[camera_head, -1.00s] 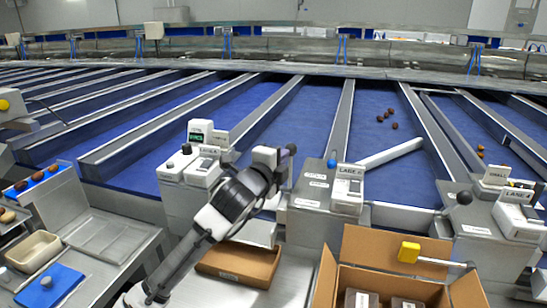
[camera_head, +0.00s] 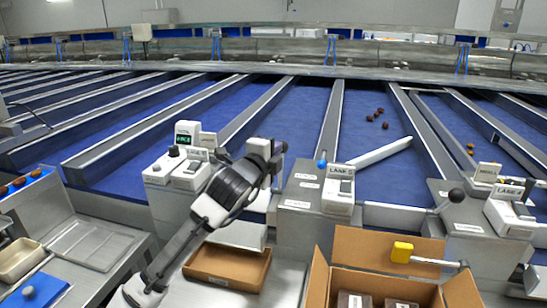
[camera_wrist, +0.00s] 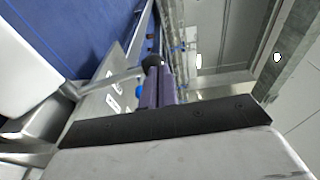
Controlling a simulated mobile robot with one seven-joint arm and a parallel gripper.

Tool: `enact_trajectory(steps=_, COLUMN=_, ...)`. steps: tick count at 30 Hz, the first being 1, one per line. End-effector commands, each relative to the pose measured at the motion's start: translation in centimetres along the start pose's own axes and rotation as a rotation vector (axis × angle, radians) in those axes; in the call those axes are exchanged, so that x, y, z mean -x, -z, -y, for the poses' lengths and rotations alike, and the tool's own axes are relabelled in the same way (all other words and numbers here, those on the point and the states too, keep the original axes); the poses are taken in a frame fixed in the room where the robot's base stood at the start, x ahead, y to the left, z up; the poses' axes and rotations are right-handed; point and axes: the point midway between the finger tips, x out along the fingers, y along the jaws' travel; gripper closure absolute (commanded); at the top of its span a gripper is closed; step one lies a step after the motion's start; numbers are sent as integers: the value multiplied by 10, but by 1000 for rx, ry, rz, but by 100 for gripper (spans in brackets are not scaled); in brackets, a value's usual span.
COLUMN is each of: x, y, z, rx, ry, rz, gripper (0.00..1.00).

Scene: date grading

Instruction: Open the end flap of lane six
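Lane six is the blue channel behind the LANE 6 label box (camera_head: 341,188), with dates (camera_head: 378,114) far up it. A pale panel (camera_head: 392,215) closes its near end, right of the label box; this looks like the end flap. A lever with a black ball knob (camera_head: 456,195) stands at that panel's right end. My gripper (camera_head: 280,150) is in the air left of the label box and its blue knob (camera_head: 322,163). In the wrist view its dark purple fingers (camera_wrist: 158,85) lie side by side and look shut. A black ball (camera_wrist: 154,60) shows by their tips; contact is unclear.
An open cardboard box (camera_head: 330,258) stands in front of lane six, with a yellow grip (camera_head: 401,252) on a metal rod over it. A shallow brown tray (camera_head: 228,268) lies below my arm. A pale diverter bar (camera_head: 380,152) slants across lane six.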

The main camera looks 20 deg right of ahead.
Motion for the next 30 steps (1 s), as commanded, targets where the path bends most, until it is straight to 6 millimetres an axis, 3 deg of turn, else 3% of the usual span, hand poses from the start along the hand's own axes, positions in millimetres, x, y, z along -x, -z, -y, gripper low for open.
enact_trajectory(steps=15, x=-40, y=-7, z=0, rx=0, ry=0, rz=0, gripper=100)
enact_trajectory(steps=30, x=-48, y=-8, z=-2, rx=0, ry=0, rz=0, gripper=100)
